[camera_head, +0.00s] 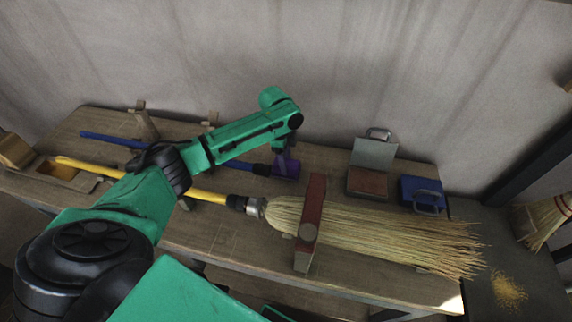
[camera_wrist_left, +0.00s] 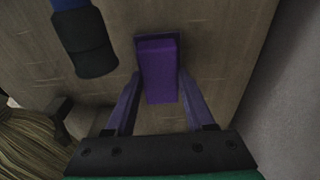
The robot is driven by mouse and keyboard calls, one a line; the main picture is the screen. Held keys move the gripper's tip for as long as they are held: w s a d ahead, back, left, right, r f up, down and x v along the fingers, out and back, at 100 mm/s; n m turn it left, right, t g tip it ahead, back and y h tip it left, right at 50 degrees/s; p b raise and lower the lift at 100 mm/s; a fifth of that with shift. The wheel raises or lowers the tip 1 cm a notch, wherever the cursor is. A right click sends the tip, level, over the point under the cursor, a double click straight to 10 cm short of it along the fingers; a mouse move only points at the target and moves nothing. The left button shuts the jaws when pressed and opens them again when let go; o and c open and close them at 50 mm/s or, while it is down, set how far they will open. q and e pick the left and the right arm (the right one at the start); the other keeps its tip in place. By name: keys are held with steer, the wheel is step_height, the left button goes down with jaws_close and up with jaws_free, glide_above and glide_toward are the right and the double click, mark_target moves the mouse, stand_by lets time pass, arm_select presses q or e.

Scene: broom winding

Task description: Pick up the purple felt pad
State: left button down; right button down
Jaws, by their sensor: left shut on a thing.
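The purple felt pad (camera_head: 288,168) is on the bench's back part, just right of the blue handle's black end. In the left wrist view the pad (camera_wrist_left: 160,72) is a purple block with a wider purple base, between the two fingers. My left gripper (camera_head: 283,160) reaches down over it from above. In the wrist view the fingers of my left gripper (camera_wrist_left: 160,80) are shut on the pad's sides. I cannot tell whether the pad's base touches the wood. My right gripper is not in view.
A yellow-handled broom (camera_head: 380,232) lies along the bench (camera_head: 215,240) under a reddish wooden bar (camera_head: 311,215). A blue handle (camera_head: 105,138) lies behind it. An open case (camera_head: 372,155) and a blue box (camera_head: 422,190) stand right. A wooden tray (camera_head: 75,180) is left.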

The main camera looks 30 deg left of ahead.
arm_select(q)
step_height(320, 180, up, 20)
steer(key=b, duration=0.1)
steer(key=c, duration=1)
jaws_free()
steer(key=shift+c, duration=0.2)
steer(key=c, duration=0.4)
